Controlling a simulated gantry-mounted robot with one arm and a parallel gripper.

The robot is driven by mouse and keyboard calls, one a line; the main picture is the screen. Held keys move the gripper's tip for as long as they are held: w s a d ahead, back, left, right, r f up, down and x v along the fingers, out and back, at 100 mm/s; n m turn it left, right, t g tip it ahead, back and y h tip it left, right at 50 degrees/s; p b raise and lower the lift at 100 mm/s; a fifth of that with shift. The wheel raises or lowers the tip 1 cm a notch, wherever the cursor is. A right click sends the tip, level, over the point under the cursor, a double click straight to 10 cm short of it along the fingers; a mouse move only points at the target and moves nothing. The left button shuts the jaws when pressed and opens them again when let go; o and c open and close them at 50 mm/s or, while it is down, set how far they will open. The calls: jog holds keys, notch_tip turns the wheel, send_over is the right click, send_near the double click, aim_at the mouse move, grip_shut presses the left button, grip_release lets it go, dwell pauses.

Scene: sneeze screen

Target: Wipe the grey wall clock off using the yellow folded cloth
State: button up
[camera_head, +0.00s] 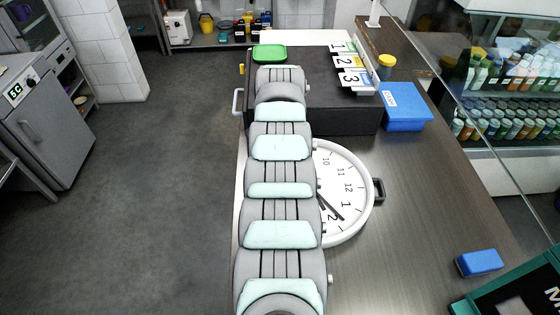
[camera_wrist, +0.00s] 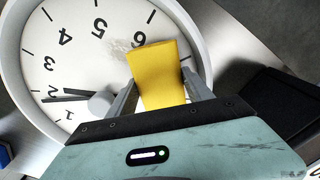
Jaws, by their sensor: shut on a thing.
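The wall clock (camera_head: 350,172) lies face up on the counter in the head view, with a white face and a pale rim; my arm covers its left part. In the wrist view the clock (camera_wrist: 70,60) fills the upper left, with a greyish smudge on its face near the 5 and 6. The yellow folded cloth (camera_wrist: 157,72) is held between the two fingers of my gripper (camera_wrist: 155,92), over the clock face near its edge. I cannot tell whether the cloth touches the face. The gripper and cloth are hidden behind my arm in the head view.
A black box (camera_head: 335,115) stands behind the clock, with number cards (camera_head: 348,68) on it. A blue box (camera_head: 405,106) and a yellow-lidded jar (camera_head: 386,66) are near it. A blue block (camera_head: 479,262) lies front right.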

jog(key=shift+f+b, duration=0.55)
jog(key=shift+f, duration=0.1)
jog(key=p, duration=0.3)
jog(key=shift+a+r, duration=0.1)
jog(key=shift+r, duration=0.15)
jog(key=s+p, duration=0.1)
jog(key=p, duration=0.5)
jog(key=shift+a, duration=0.1)
jog(key=s+p, duration=0.1)
jog(key=p, duration=0.6)
jog(key=shift+s+p, duration=0.3)
jog(key=shift+s, duration=0.05)
jog(key=s+p, duration=0.1)
jog(key=p, duration=0.2)
jog(key=shift+f, duration=0.15)
jog(key=shift+s+p, duration=0.1)
jog(key=shift+p, duration=0.3)
